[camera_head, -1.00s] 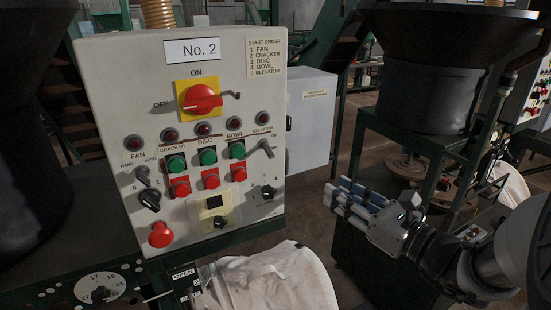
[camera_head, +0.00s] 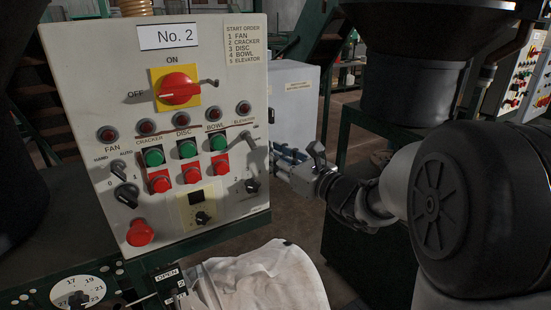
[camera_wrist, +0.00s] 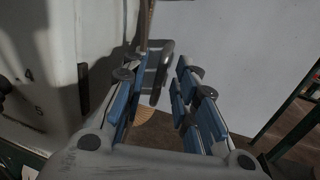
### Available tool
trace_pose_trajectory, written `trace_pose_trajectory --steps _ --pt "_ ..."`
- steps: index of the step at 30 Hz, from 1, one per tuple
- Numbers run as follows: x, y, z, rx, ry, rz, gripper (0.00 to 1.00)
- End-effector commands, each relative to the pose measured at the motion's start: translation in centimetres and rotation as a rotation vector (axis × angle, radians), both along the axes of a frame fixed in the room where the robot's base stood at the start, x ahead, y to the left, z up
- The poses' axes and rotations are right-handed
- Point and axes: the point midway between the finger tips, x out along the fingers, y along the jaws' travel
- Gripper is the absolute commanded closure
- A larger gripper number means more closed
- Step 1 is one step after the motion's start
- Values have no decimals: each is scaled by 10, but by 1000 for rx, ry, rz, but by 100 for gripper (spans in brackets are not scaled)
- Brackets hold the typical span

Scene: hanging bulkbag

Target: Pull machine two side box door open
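The side box (camera_head: 296,100) is a light grey cabinet behind the right edge of the No. 2 control panel. Its door face bears a small label and fills much of the wrist view (camera_wrist: 230,50). My gripper (camera_head: 284,160) is at the box's lower part, beside the panel's right edge. In the wrist view my gripper (camera_wrist: 157,76) is open, with blue-padded fingers apart. A dark upright handle (camera_wrist: 162,72) shows between the fingertips in that view; I cannot tell whether a finger touches it. The door looks shut.
The No. 2 control panel (camera_head: 85,80), with its red switch, buttons and knobs, stands close left of my gripper. A dark hopper (camera_head: 415,80) on a green frame stands right. Floor shows between them.

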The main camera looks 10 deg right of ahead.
Motion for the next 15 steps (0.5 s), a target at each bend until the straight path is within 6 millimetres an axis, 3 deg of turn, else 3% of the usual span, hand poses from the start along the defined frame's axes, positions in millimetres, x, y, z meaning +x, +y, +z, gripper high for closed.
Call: trace_pose_trajectory --steps 6,15 --pt "0 0 0 0 0 0 73" --pt "0 0 0 0 0 0 92"
